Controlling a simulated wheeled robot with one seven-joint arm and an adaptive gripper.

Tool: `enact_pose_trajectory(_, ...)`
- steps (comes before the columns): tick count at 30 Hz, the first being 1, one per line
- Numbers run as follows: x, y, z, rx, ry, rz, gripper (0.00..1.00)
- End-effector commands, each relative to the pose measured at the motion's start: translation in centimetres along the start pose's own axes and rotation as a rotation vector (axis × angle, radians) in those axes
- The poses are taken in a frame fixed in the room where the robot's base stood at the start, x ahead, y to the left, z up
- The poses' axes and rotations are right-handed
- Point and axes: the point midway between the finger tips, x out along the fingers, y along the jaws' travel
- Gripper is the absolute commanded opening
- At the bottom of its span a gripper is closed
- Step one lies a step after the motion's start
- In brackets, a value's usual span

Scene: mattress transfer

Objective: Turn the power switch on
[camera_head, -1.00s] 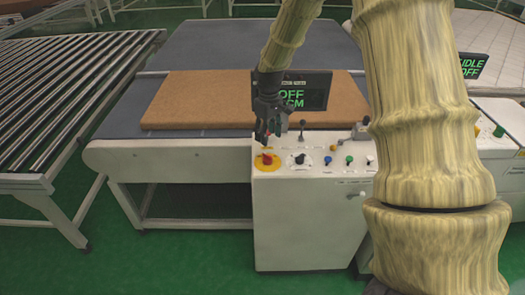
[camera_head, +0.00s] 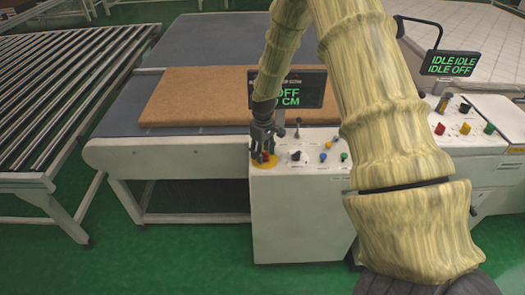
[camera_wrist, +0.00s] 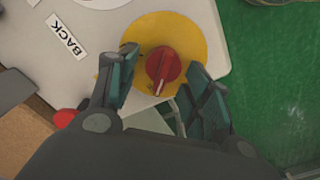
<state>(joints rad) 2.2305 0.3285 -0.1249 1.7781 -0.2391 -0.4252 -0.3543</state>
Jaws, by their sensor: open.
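The power switch is a red rotary knob (camera_wrist: 163,64) on a round yellow plate (camera_wrist: 190,36), at the left corner of the white control panel (camera_head: 305,175). In the wrist view a pale mark on the knob points toward the bottom of the picture. My gripper (camera_wrist: 160,85) is open, with one finger on each side of the knob; I cannot tell whether either finger touches it. In the head view my gripper (camera_head: 264,158) is over the knob and hides most of it. The display (camera_head: 290,92) behind the panel reads OFF, partly covered by my arm.
A black knob (camera_head: 296,156), a small lever and several coloured buttons lie right of the switch. A brown mattress (camera_head: 200,98) lies on the conveyor table behind. A second panel (camera_head: 470,122) with a display (camera_head: 450,64) stands at right. Green floor lies in front.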

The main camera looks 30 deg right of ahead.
Motion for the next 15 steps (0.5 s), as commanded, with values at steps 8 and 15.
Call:
enact_pose_trajectory(8,0.33,0.0,0.02,0.0,0.0,0.0,0.5)
enact_pose_trajectory(15,0.31,0.01,0.03,0.0,0.0,0.0,0.24)
